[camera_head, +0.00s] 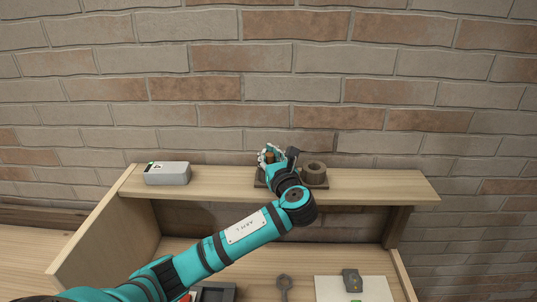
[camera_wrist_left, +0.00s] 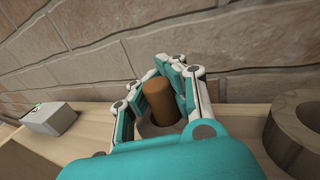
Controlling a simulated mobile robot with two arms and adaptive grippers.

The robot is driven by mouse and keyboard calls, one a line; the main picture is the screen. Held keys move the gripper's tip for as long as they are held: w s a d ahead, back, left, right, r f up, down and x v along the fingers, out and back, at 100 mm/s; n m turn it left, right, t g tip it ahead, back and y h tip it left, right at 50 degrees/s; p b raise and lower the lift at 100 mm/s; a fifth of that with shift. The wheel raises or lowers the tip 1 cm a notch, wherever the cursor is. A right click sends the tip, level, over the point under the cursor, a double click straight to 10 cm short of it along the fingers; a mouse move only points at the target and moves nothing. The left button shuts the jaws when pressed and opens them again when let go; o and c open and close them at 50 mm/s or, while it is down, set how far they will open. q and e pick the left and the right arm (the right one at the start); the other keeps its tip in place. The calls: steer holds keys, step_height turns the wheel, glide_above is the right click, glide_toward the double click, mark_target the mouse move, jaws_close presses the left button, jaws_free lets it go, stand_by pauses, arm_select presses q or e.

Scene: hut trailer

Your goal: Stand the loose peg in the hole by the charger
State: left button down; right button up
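The brown peg (camera_wrist_left: 158,100) stands between the fingers of my left gripper (camera_wrist_left: 160,92) in the left wrist view. Its lower end is inside the left ring-shaped hole (camera_wrist_left: 147,130) of a dark wooden holder on the shelf. A gap shows between the peg and the left finger, so the gripper looks open around it. In the head view my left gripper (camera_head: 272,157) is over the left side of the holder, and the peg (camera_head: 269,156) shows only in part. The charger (camera_head: 167,175), a grey box with a green mark, sits at the shelf's left end. My right gripper is out of view.
The holder's right ring (camera_head: 314,170) is empty, just right of my gripper. The wooden shelf (camera_head: 380,187) runs along a brick wall. Below, a wrench (camera_head: 284,287), a dark tray (camera_head: 214,292) and a small grey item (camera_head: 352,280) on a pale sheet lie on the worktop.

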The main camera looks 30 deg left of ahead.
arm_select(q)
steer(key=c, duration=1.4)
jaws_free()
steer(key=v, duration=1.2)
steer(key=shift+d+f, duration=0.1)
